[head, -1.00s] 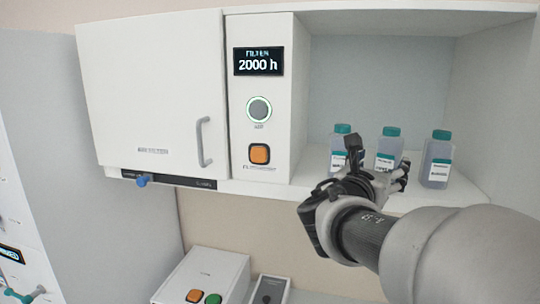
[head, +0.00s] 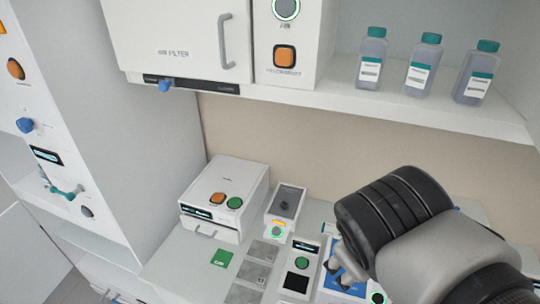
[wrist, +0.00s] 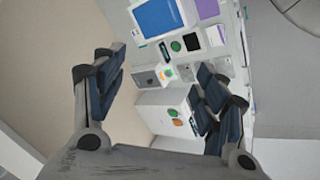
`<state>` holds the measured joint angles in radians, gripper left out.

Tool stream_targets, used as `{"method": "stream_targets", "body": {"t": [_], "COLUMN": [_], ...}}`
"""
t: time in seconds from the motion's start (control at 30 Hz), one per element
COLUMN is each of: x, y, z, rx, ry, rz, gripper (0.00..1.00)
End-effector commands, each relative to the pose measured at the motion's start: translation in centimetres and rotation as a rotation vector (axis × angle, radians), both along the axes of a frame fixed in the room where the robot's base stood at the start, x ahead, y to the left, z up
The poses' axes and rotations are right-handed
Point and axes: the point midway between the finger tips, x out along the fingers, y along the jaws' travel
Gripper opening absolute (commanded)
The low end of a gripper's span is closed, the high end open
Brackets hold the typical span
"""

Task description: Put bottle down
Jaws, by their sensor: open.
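Three grey bottles with teal caps and white labels stand upright in a row on the shelf: the left bottle (head: 371,60), the middle bottle (head: 422,66) and the right bottle (head: 475,74). My gripper (wrist: 160,68) is open and empty in the wrist view, its dark finger pads wide apart. In the head view it is below the shelf, over the lower counter, apart from all the bottles. My arm hides most of it there. No bottle shows in the wrist view.
The shelf edge (head: 400,104) lies above my arm. A white box with orange and green buttons (head: 228,190) and a small grey device (head: 286,203) stand on the counter, with flat pads in front. A cabinet (head: 175,45) hangs at upper left.

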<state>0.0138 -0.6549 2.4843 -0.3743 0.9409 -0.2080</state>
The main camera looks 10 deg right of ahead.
Motion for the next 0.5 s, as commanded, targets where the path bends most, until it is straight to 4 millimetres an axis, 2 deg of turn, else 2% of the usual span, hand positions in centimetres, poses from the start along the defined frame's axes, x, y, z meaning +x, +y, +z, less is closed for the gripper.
{"method": "stream_targets", "body": {"t": [0.03, 0.1, 0.2, 0.3, 0.5], "x": [-0.7, -1.4, -2.0, -2.2, -2.2], "y": [1.9, 4.3, 6.5, 7.5, 7.6], "z": [-0.7, -1.3, -1.7, -1.8, -1.8], "rx": [0.114, 0.251, 0.378, 0.435, 0.443], "ry": [-0.029, -0.053, -0.068, -0.072, -0.072], "rz": [-0.068, -0.151, -0.231, -0.266, -0.271], "gripper": [0.66, 0.66, 0.66, 0.66, 0.66]}}
